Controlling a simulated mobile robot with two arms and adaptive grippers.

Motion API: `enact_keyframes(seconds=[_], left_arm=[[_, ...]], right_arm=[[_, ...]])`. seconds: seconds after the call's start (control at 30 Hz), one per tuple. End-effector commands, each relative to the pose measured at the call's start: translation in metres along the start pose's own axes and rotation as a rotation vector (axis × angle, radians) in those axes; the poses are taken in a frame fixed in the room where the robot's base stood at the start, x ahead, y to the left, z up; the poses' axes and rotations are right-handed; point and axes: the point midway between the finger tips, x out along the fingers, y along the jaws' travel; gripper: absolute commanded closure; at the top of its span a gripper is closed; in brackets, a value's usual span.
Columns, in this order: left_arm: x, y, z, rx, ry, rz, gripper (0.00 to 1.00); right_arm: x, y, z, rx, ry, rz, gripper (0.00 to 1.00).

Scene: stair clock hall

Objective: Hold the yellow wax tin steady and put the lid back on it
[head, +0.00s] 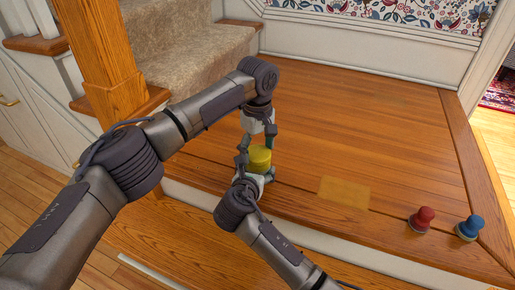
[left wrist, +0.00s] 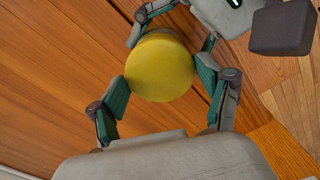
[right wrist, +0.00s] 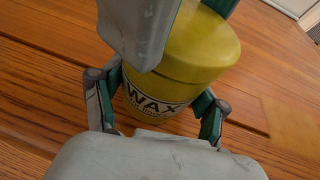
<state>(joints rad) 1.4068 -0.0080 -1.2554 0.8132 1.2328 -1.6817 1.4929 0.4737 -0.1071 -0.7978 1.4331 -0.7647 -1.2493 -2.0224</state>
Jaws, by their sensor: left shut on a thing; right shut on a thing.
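The yellow wax tin (head: 258,170) stands upright on the wooden landing; its WAX label (right wrist: 155,103) faces the right wrist camera. My right gripper (head: 262,178) is shut around the tin's body from the near side. The round yellow lid (left wrist: 160,66) is on top of the tin, level as far as I can see; it also shows in the right wrist view (right wrist: 205,45). My left gripper (head: 257,148) points down from above and is shut on the lid's sides. The fingers hide part of the rim, so I cannot tell whether the lid is fully seated.
A pale square patch (head: 343,191) lies on the landing right of the tin. A red knobbed piece (head: 423,219) and a blue one (head: 469,228) stand near the right front edge. Carpeted stairs (head: 190,55) and a wooden post (head: 100,60) are at left.

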Motion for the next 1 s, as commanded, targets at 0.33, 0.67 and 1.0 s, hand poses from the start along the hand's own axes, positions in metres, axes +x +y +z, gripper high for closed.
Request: enact_keyframes(seconds=[0.33, 0.67, 1.0], left_arm=[[0.0016, 0.0, 0.0007, 0.75, -0.004, -0.001, 0.64], [0.0021, 0.0001, 0.0005, 1.54, -0.003, -0.001, 0.64], [0.0021, -0.0001, 0.0001, 2.359, -0.003, -0.001, 0.64]], right_arm=[[0.0002, -0.0003, -0.0003, 0.0, 0.001, -0.001, 1.0], [0.0003, -0.0004, -0.0003, 0.0, 0.001, -0.001, 1.0], [0.0003, -0.0004, -0.0002, 0.0, 0.0, -0.001, 1.0]])
